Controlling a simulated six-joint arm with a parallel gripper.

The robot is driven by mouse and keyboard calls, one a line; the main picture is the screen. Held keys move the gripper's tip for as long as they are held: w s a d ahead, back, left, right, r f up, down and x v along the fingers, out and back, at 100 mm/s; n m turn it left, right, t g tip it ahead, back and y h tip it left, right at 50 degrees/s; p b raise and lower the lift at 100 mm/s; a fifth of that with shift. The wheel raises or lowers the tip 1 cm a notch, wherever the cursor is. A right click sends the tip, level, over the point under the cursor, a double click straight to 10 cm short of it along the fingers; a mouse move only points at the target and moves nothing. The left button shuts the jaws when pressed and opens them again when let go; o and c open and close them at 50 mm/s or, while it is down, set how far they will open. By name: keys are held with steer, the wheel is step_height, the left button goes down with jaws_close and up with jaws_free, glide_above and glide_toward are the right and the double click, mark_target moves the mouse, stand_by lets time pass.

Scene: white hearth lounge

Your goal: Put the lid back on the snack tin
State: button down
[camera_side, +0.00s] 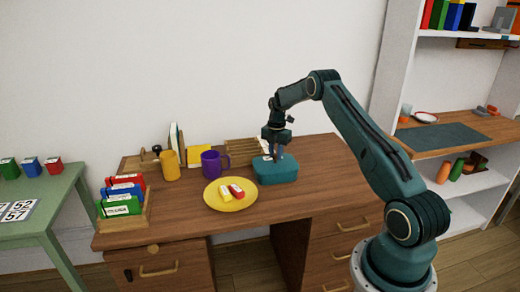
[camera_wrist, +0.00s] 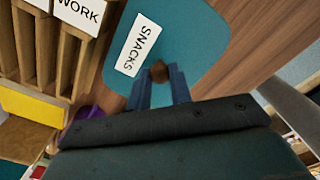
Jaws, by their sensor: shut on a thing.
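The teal snack tin (camera_side: 277,177) sits on the wooden desk, right of the yellow plate. Its teal lid (camera_wrist: 195,35) fills the upper middle of the wrist view, with a white "SNACKS" label and a round brown knob (camera_wrist: 160,71). My gripper (camera_side: 276,154) points down over the tin in the side view. In the wrist view my gripper (camera_wrist: 159,82) has its blue fingers on both sides of the knob, shut on it. The lid is at the tin's top. I cannot tell whether it rests fully on the rim; the tin's opening is hidden.
A yellow plate (camera_side: 240,203) with two small snack packs is left of the tin. A purple mug (camera_side: 212,164), a yellow cup (camera_side: 169,165) and a wooden sorter (camera_side: 241,149) stand behind. Colored card boxes (camera_side: 122,197) are at the desk's left. Desk right of the tin is clear.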

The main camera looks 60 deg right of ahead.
steer(key=c, duration=0.7)
jaws_free()
steer(key=shift+r, duration=0.15)
steer(key=shift+r, duration=3.35)
jaws_close()
steer(key=shift+f, duration=2.85)
